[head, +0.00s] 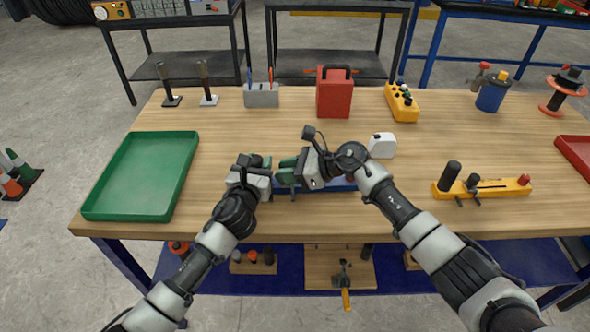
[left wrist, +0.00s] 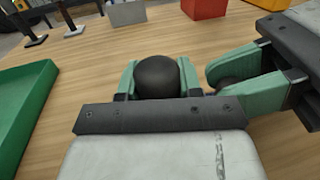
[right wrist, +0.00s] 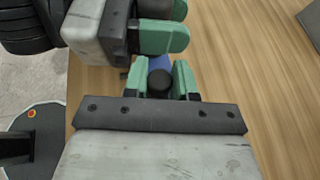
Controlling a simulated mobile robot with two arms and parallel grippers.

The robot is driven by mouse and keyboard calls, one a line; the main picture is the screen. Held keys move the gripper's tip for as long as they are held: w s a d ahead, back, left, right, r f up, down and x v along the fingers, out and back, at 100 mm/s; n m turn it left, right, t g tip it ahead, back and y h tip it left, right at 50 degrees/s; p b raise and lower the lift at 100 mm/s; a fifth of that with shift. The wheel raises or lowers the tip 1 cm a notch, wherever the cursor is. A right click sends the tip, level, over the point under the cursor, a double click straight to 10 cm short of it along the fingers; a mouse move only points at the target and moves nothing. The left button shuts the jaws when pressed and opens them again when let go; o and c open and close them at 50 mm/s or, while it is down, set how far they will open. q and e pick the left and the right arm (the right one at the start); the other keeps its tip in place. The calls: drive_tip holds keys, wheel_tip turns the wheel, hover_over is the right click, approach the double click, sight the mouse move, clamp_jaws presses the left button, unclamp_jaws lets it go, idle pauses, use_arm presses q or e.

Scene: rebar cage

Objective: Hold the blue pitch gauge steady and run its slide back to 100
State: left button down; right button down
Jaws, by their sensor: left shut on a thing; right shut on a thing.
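The blue pitch gauge (head: 325,187) lies on the wooden table near its front edge, mostly hidden under my grippers and right forearm. My left gripper (head: 256,164) is shut on the gauge's large, round-topped black handle (left wrist: 158,77), seen between its green fingers in the left wrist view. My right gripper (head: 284,171) is just to its right, shut on a smaller black knob (right wrist: 160,84) above the blue bar, which shows in the right wrist view (right wrist: 159,62). The two grippers are very close together. The scale marks and the slide's reading cannot be made out.
A green tray (head: 99,204) lies at the left. A yellow gauge (head: 505,188) with black knobs lies at the right. A white block (head: 382,146) stands behind my right wrist. A red box (head: 333,95) and grey holder (head: 262,97) stand at the back.

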use_arm(q)
drive_tip(key=shift+d, duration=0.1)
use_arm(e)
drive_tip(key=shift+a, duration=0.35)
drive_tip(key=c, duration=0.9)
unclamp_jaws()
drive_tip(key=shift+d+r, duration=0.15)
drive_tip(key=shift+d, duration=0.25)
drive_tip(key=v, duration=0.7)
drive_tip(key=shift+s+r, duration=0.1)
use_arm(q)
drive_tip(key=c, duration=0.7)
unclamp_jaws()
